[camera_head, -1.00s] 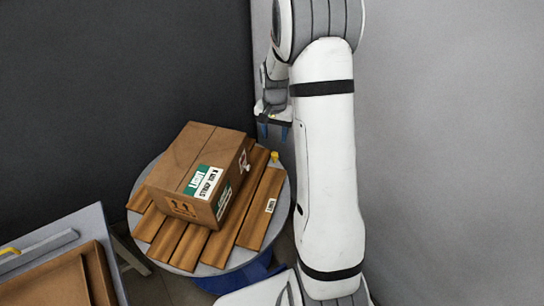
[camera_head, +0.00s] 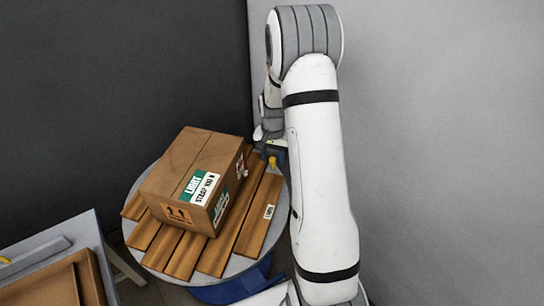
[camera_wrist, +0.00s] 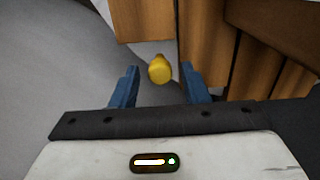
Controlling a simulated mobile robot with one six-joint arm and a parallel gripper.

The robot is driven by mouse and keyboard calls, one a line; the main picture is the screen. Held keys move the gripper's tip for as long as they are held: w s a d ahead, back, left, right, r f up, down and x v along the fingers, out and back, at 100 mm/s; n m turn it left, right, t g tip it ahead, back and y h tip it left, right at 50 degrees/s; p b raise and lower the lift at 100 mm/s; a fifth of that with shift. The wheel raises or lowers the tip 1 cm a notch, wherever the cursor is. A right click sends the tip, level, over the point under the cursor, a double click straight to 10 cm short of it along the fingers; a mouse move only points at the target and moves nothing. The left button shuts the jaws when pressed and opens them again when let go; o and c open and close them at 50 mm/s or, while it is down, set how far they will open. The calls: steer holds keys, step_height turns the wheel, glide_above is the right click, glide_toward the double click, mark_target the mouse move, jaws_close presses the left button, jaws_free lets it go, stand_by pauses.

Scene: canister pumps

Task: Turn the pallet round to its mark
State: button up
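A slatted wooden pallet (camera_head: 241,228) lies on a round grey turntable (camera_head: 154,170), and a closed cardboard box (camera_head: 185,170) with green and white labels sits on it. A yellow knob (camera_head: 272,161) stands at the far right edge of the turntable, beside the pallet. My gripper (camera_head: 270,152) is low at that edge, partly hidden by its own body. In the wrist view, its blue fingers are open (camera_wrist: 160,80), one on each side of the yellow knob (camera_wrist: 160,72), with gaps on both sides. Pallet slats (camera_wrist: 204,40) show close to the right finger. I cannot make out the mark.
A grey bench (camera_head: 88,232) with a brown tray (camera_head: 50,290) stands at the lower left. A dark wall (camera_head: 120,60) is behind the turntable and a light grey wall (camera_head: 440,120) is to the right. A blue base (camera_head: 235,287) shows under the turntable.

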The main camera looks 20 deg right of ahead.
jaws_close()
steer(key=shift+s, duration=0.1)
stand_by(0.4)
